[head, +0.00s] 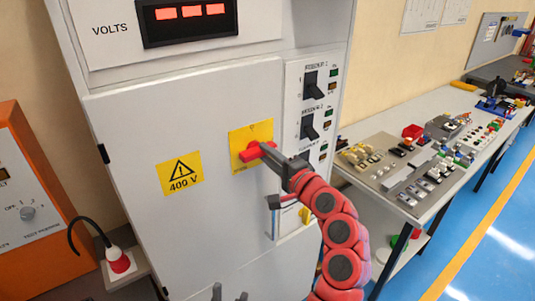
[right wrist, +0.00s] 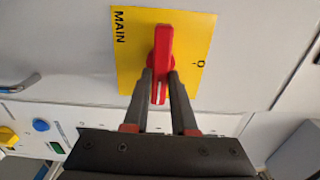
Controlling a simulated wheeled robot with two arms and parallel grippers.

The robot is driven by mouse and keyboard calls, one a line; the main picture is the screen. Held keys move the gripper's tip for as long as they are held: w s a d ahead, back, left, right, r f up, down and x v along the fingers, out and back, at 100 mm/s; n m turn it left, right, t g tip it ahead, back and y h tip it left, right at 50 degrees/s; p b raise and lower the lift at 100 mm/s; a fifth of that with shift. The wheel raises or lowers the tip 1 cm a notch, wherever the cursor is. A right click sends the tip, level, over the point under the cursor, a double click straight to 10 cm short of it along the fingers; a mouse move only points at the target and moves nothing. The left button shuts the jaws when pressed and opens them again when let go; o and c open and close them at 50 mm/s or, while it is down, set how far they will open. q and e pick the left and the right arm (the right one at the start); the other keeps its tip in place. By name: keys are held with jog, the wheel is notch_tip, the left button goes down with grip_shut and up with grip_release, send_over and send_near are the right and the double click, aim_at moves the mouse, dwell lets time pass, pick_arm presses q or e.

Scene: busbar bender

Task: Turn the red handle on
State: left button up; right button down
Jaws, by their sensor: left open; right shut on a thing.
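The red handle (head: 251,152) sits on a yellow plate (head: 240,136) on the front of a grey cabinet. It lies crosswise, roughly level, in the head view. In the right wrist view the red handle (right wrist: 163,42) runs across the line between the "MAIN" and "O" marks. My right gripper (head: 268,153) is shut on the handle's right end; in the right wrist view its fingers (right wrist: 160,82) lie on both sides of it. My left gripper (head: 230,293) shows only its fingertips at the bottom edge, apart, open and empty, in front of the cabinet.
A 400 V warning sign (head: 180,173) is left of the handle. Black switches (head: 310,85) line the panel to its right. A workbench (head: 420,205) with parts stands right.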

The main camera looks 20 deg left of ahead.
jog(key=c, duration=0.7)
grip_release()
jog(key=p+v, duration=0.9)
jog(key=v, duration=0.8)
jog(key=shift+s+d+f, duration=0.1)
jog(key=shift+d, duration=0.1)
